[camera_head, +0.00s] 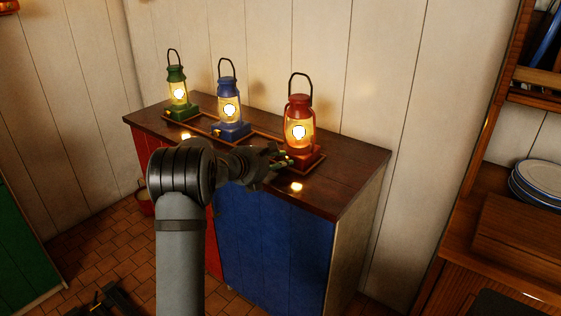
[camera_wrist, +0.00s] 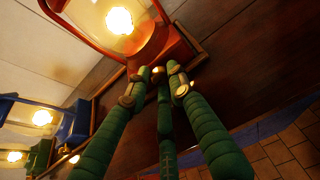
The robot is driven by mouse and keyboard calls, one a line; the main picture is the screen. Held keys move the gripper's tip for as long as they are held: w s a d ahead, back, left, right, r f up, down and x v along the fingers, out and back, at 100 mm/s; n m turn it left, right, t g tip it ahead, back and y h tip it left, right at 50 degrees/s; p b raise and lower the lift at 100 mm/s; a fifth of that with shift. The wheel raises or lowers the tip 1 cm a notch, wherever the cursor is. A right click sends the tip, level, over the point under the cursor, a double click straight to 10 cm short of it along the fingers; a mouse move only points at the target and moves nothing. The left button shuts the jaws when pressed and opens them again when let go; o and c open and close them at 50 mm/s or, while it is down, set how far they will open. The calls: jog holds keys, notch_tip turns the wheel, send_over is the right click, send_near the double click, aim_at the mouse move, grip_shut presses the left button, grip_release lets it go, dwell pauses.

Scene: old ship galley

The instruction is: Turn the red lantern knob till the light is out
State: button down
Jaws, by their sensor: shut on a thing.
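The red lantern (camera_head: 300,130) stands at the right end of a row on a dark wooden cabinet, and its bulb glows bright. In the wrist view the red lantern (camera_wrist: 172,48) is tilted at the top, also lit. My gripper (camera_head: 283,161) reaches the lantern's base from the left and front. In the wrist view the green fingers of my gripper (camera_wrist: 160,78) close together at the base, around a small brass-coloured knob (camera_wrist: 157,71). The fingertips hide most of the knob.
A lit blue lantern (camera_head: 229,105) and a lit green lantern (camera_head: 178,92) stand left of the red one. A low wooden rail (camera_head: 205,128) borders them. The cabinet top (camera_head: 345,177) is clear to the right. Plates (camera_head: 536,184) sit on a shelf far right.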

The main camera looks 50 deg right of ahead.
jog(key=shift+w+n+g+p, duration=0.15)
jog(key=shift+n+g+p, duration=0.65)
jog(key=shift+n, duration=0.4)
jog(key=n, duration=0.1)
jog(key=n+g, duration=0.2)
jog(key=shift+w+f+h, duration=0.15)
jog(key=shift+f+h, duration=0.1)
jog(key=shift+h, duration=0.05)
jog(key=n+b, duration=0.1)
jog(key=n+g+b, duration=0.1)
jog(key=n+g+h, duration=0.1)
jog(key=n, duration=0.1)
jog(key=shift+w+f+b, duration=0.1)
jog(key=shift+f+b, duration=0.2)
jog(key=shift+b, duration=0.1)
jog(key=n+g+h+b, duration=0.1)
jog(key=n+b, duration=0.1)
jog(key=shift+n, duration=0.3)
jog(key=shift+r, duration=0.1)
jog(key=shift+r+n+b, duration=0.1)
jog(key=shift+n+b, duration=0.25)
jog(key=shift+n, duration=0.05)
jog(key=c, duration=1.8)
grip_release()
